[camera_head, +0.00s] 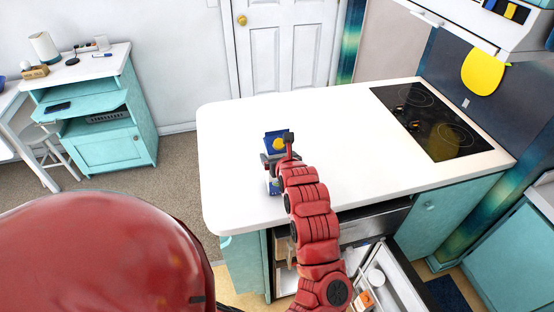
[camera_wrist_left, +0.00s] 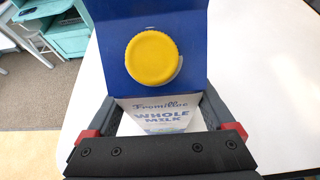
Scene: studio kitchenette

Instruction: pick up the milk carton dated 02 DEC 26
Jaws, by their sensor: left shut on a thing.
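A milk carton (camera_head: 272,141) with a blue top and yellow cap is at the left part of the white counter in the head view. In the left wrist view the carton (camera_wrist_left: 190,60) shows its blue gable, yellow cap and a white face reading "Whole Milk". My left gripper (camera_head: 273,162) is shut on it, with one finger on each side; the jaws (camera_wrist_left: 160,128) also show in the left wrist view. No date is readable. I cannot tell whether the carton touches the counter. My right gripper is not in view.
The white counter (camera_head: 320,130) is clear around the carton, with a black cooktop (camera_head: 430,120) at its right. Below the front edge an open drawer (camera_head: 395,280) holds items. A teal cabinet (camera_head: 115,150) stands at the left; carpet lies between.

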